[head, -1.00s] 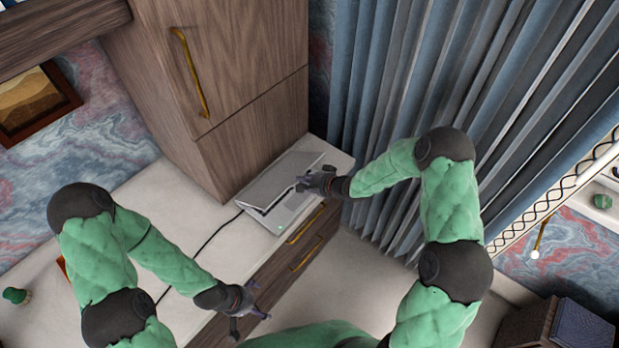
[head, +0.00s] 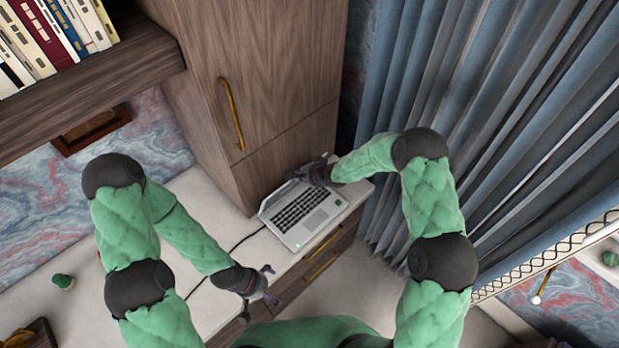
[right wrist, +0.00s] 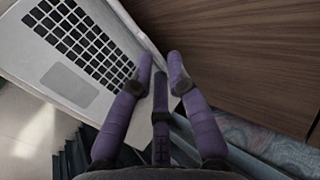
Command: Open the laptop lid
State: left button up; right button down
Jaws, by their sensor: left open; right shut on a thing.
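The silver laptop (head: 293,236) lies on the pale desk with its black keyboard (head: 299,207) uncovered. Its lid stands raised at the back, seen nearly edge-on from the head; it also shows as a thin pale edge in the right wrist view (right wrist: 137,28). My right gripper (head: 309,173) is at the lid's far right end. In the right wrist view its purple fingers (right wrist: 161,62) close on the lid near its corner, with the keyboard to their left. My left gripper (head: 271,284) is open and empty over the desk's front edge, apart from the laptop.
A tall wooden cabinet (head: 240,85) stands right behind the laptop. Blue curtains (head: 470,110) hang to the right. Drawers (head: 322,262) lie below the front edge. The desk left of the laptop is mostly clear.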

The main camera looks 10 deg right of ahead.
jog(key=w+a+r+p, duration=0.2)
jog(key=w, duration=0.1)
jog(key=shift+w+a, duration=0.1)
jog(key=shift+w, duration=0.05)
jog(key=shift+w+a+r+p, duration=0.1)
jog(key=shift+w+a+p, duration=0.5)
jog(key=shift+w, duration=0.25)
jog(key=c, duration=1.6)
grip_release()
jog(key=shift+s, duration=0.15)
jog(key=shift+s+d, duration=0.1)
jog(key=v, duration=1.1)
jog(key=shift+s+d+r, duration=0.15)
jog(key=shift+s+d, duration=0.05)
